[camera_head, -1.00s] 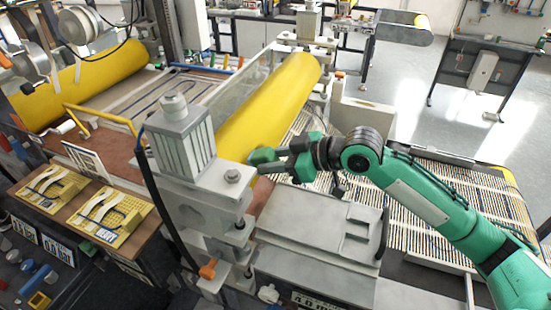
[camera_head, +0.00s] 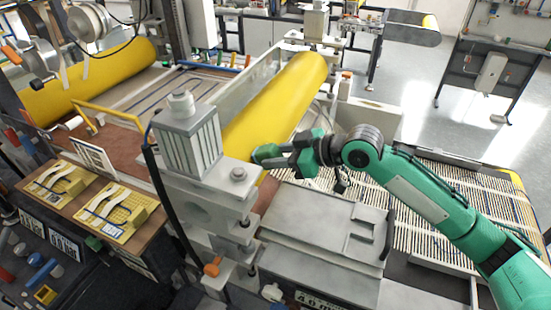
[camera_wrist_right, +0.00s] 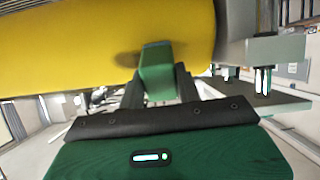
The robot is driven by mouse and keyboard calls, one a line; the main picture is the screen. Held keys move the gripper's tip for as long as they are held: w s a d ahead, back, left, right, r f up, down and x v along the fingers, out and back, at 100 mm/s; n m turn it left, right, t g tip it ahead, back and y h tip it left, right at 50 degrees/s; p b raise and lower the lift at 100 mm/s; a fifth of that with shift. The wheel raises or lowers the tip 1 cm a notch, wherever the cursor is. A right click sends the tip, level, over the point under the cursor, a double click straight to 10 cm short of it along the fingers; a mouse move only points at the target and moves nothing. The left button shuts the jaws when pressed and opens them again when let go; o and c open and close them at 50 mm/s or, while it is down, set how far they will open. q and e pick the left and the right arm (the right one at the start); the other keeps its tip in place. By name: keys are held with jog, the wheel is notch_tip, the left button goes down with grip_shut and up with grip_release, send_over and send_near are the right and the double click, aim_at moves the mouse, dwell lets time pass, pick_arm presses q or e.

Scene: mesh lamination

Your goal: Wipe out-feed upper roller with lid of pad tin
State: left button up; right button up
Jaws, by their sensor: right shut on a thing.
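The yellow out-feed upper roller (camera_head: 276,100) runs diagonally from the grey post in front toward the back, and fills the top of the right wrist view (camera_wrist_right: 80,45). My right gripper (camera_head: 285,155) is at the roller's near end, on its right side. It is shut on a small green piece, which I take as the lid of the pad tin (camera_wrist_right: 157,72). The lid's far end is against or very near the roller, with a dark shadow beside it; I cannot tell if they touch. My left gripper is not in view.
A grey motor post (camera_head: 190,135) stands just left of the lid. A grey box cover (camera_head: 325,232) lies below my right gripper. A slatted conveyor (camera_head: 430,235) extends to the right under my arm. Two yellow trays (camera_head: 115,212) sit on the bench at left.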

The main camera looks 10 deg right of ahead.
jog(key=w+d, duration=0.1)
jog(key=w, duration=0.1)
jog(key=w+d, duration=0.2)
jog(key=w, duration=0.1)
jog(key=shift+w+d+r, duration=0.1)
jog(key=shift+w+d, duration=0.2)
jog(key=shift+d, duration=0.1)
jog(key=s+a, duration=0.1)
jog(key=s+a+p, duration=0.1)
jog(key=s, duration=0.1)
jog(key=s+a+p, duration=0.1)
jog(key=shift+s+a, duration=0.1)
jog(key=shift+s, duration=0.3)
jog(key=shift+s+a+p, duration=0.8)
jog(key=shift+s, duration=0.3)
